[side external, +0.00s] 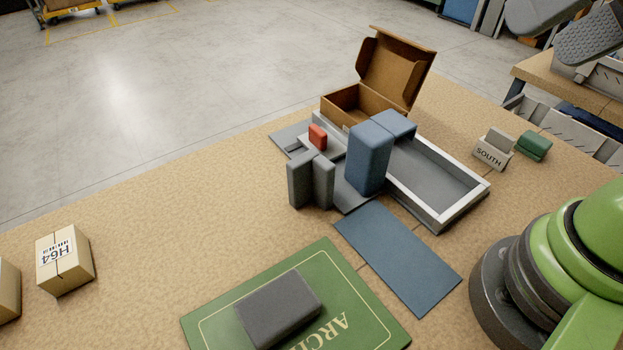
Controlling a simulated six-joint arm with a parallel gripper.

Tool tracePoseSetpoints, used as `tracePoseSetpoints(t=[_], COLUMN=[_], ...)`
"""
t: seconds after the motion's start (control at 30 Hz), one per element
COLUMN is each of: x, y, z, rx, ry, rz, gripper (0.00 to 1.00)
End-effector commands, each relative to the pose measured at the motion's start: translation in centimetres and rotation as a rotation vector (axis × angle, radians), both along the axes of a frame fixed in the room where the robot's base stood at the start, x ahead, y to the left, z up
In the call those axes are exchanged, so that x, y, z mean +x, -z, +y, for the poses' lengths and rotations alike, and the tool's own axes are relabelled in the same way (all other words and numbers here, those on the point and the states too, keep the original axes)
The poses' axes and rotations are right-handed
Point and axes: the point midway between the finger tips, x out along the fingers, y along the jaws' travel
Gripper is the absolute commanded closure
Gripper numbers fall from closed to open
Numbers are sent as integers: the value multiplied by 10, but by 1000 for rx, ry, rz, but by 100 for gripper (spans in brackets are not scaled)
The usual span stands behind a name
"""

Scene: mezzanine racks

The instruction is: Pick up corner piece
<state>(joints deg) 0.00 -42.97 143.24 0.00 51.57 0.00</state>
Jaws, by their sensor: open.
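A dark grey L-shaped corner piece (301,184) stands upright on the table, left of the tall blue block. My gripper (568,27) shows only in part at the top right edge. Its two grey fingers are apart with nothing between them. It is well away from the corner piece, and the rest of it is cut off by the frame.
A tall blue block (369,160) and a small red block (318,136) stand near the corner piece. Behind are a white-rimmed tray (455,212) and an open cardboard box (392,75). A green mat (215,324) bearing a dark block (279,308) lies in front. The left table is mostly clear.

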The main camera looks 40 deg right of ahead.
Motion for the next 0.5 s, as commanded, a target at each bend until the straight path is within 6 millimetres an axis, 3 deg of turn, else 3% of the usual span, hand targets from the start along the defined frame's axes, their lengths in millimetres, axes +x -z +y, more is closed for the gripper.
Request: tracePoseSetpoints(t=[0.13, 0.23, 0.37, 0.5], x=[8, 25, 61, 101], y=[-2, -4, -2, 13], z=[2, 6, 16, 34], rx=[-6, -21, -56, -102], ry=[-17, -50, -115, -189], rz=[24, 74, 165, 261], gripper=[11, 11, 11, 11])
